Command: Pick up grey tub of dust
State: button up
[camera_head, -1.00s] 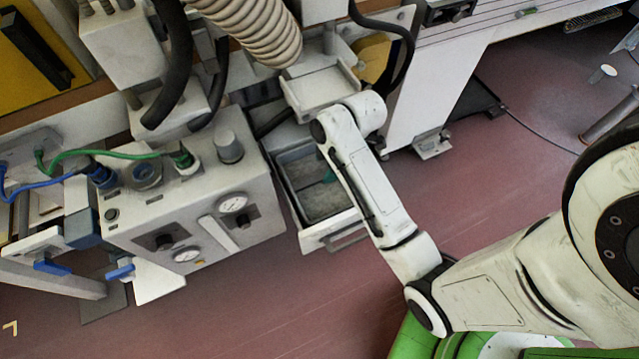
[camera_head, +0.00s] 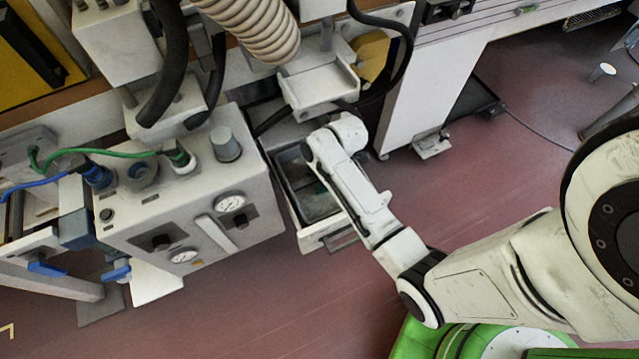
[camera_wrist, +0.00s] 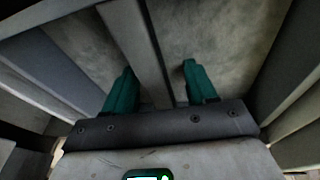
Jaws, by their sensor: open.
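The grey tub of dust (camera_head: 306,238) is an open, box-like tub beside the pale control box in the head view. It has a bar handle on its near side and grey dust-like contents. My arm hangs over its right side and hides part of it. In the wrist view my gripper (camera_wrist: 158,72) is open, its two teal fingers pointing down into the tub. A light grey bar (camera_wrist: 138,45) runs between the fingers, with a gap on each side. Mottled grey surface shows on both sides of the bar. I cannot tell whether a finger touches it.
The control box (camera_head: 205,205) with gauges and knobs stands close left of the tub. A metal tray-like part (camera_head: 320,88) and a ribbed hose (camera_head: 255,28) hang above it. A white machine leg (camera_head: 405,115) stands to the right. Red floor (camera_head: 290,300) is clear in front.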

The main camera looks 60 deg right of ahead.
jog(key=shift+w+f, duration=0.15)
jog(key=shift+f, duration=0.3)
grip_shut()
